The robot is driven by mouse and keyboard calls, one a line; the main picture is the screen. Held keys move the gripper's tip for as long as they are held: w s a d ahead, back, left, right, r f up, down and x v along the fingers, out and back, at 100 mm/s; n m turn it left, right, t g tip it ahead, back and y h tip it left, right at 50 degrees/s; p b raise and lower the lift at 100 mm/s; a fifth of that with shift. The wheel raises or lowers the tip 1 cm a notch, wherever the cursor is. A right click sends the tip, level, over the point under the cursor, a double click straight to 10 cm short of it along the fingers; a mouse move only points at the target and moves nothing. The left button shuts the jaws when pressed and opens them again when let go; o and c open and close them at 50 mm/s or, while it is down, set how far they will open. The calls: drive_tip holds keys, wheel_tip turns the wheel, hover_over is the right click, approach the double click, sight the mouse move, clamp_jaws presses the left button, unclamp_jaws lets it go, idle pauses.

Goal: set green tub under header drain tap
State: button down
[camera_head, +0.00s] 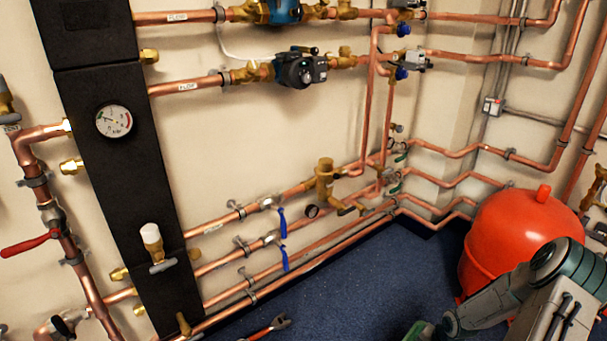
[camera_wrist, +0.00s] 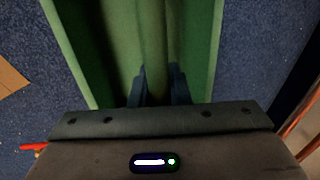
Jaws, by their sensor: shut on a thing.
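The green tub shows only as a sliver at the bottom edge of the head view (camera_head: 418,331). It fills the upper middle of the wrist view (camera_wrist: 204,45), with blue carpet on both sides. My gripper (camera_wrist: 156,88) is shut on a green bar running along the middle of the tub. The tall black header (camera_head: 115,150) stands against the wall at the left. A small brass tap (camera_head: 184,323) sticks out at its foot, near the bottom edge. The tub is well to the right of this tap in the head view. Most of the tub is hidden or out of frame.
Pliers with red handles (camera_head: 272,327) lie on the blue carpet (camera_head: 350,285) between header and tub. A red expansion vessel (camera_head: 518,235) stands at the right beside my arm. Copper pipes (camera_head: 300,245) run low along the wall. A tan flat piece (camera_wrist: 11,80) lies on the carpet.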

drive_tip(key=w+a+r+n, duration=0.2)
drive_tip(key=w+a+r, duration=0.15)
drive_tip(key=r, duration=0.45)
drive_tip(key=w+a+r+n, duration=0.2)
drive_tip(key=w+a+r, duration=0.1)
drive_tip(key=a+r, duration=0.3)
drive_tip(key=s+a+r+n+g+p, duration=0.1)
drive_tip(key=a+r+n, duration=0.4)
drive_tip(key=a+r, duration=0.6)
wheel_tip(320, 180, up, 5)
drive_tip(key=shift+s+a+f+g+y, duration=0.15)
drive_tip(key=shift+s+a+g+y, duration=0.05)
drive_tip(key=shift+a+g+y, duration=0.1)
wheel_tip(320, 180, up, 21)
drive_tip(key=s+p, duration=0.2)
drive_tip(key=p, duration=2.9)
drive_tip(key=shift+s, duration=0.1)
